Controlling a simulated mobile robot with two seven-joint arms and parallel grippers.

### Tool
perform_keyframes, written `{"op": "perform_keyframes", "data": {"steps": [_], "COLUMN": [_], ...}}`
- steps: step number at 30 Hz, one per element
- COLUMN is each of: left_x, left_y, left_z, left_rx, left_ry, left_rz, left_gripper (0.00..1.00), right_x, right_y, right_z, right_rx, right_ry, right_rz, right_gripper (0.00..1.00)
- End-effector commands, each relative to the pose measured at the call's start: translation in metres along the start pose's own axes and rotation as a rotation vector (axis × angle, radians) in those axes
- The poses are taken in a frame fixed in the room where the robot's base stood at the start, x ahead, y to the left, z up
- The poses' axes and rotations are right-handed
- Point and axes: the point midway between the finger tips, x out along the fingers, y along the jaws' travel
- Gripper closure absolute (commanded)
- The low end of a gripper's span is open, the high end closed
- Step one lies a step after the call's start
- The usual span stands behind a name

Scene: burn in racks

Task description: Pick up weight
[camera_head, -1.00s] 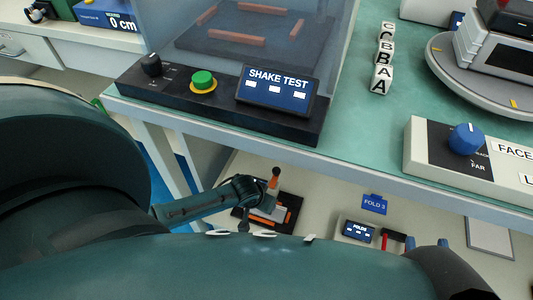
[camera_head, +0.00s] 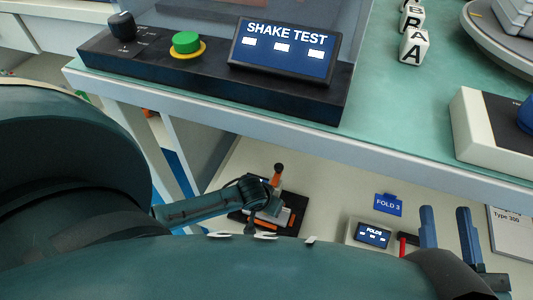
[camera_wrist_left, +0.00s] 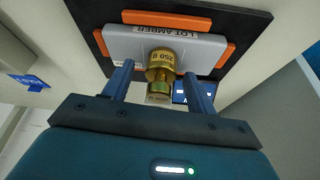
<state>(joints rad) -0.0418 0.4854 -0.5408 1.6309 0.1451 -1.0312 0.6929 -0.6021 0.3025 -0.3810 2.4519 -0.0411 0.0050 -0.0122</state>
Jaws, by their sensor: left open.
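In the left wrist view, a brass weight (camera_wrist_left: 161,66) marked 250 g is in front of a grey block (camera_wrist_left: 205,50) labelled LOT AMBER, with orange corners on a black base (camera_wrist_left: 88,14). My left gripper (camera_wrist_left: 156,78) is open, one blue finger on each side of the weight's narrower end. I cannot tell whether either finger touches it. In the head view I cannot make out the weight or the left gripper's fingers. My right gripper (camera_head: 447,215) is open and empty, at the lower right, its two blue fingers pointing up.
A shake test panel (camera_head: 283,50) sits on the green bench (camera_head: 395,120). A FOLD 3 sign (camera_head: 388,204) and folds display (camera_head: 372,235) stand near my right gripper.

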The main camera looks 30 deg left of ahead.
Motion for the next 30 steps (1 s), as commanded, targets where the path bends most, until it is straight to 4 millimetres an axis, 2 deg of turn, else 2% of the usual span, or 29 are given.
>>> {"op": "perform_keyframes", "data": {"steps": [7,27,30], "left_x": [-0.0004,-0.0002,-0.0005], "left_y": [0.0,-0.0002,0.0], "left_z": [0.0001,-0.0001,-0.0009], "left_rx": [0.0,0.0,0.0], "left_ry": [0.0,0.0,0.002], "left_rz": [-0.001,-0.001,0.0], "left_gripper": [0.44,0.98,0.98], "right_x": [0.0003,0.0002,0.0002], "right_y": [-0.0001,0.0001,0.0001], "right_z": [-0.0009,-0.0005,-0.0005], "right_rx": [0.002,0.001,0.001], "right_ry": [0.0,0.0,0.0], "right_rz": [-0.001,0.0,0.0], "right_gripper": [0.64,0.64,0.64]}}
